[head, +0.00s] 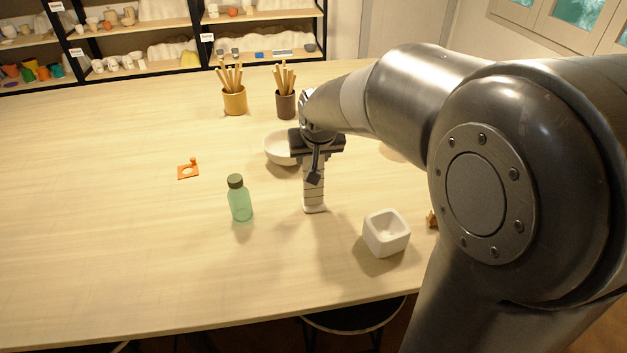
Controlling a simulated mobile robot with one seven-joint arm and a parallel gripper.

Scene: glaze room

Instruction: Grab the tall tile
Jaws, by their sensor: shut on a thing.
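The tall tile (314,198) is a narrow, upright, grey-beige piece with dark horizontal lines and a pale bottom end. It is near the middle of the wooden table in the head view. My gripper (314,177) points down from above and is shut on its upper part. The gripper and wrist hide the tile's top. I cannot tell whether its bottom end touches the table or hangs just above it.
A green bottle (240,202) stands left of the tile, and a white square pot (386,234) to the right and nearer. A white bowl (279,149) is close behind. Two brush cups (235,101) stand farther back. An orange piece (188,170) lies left. The table's (90,240) left side is clear.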

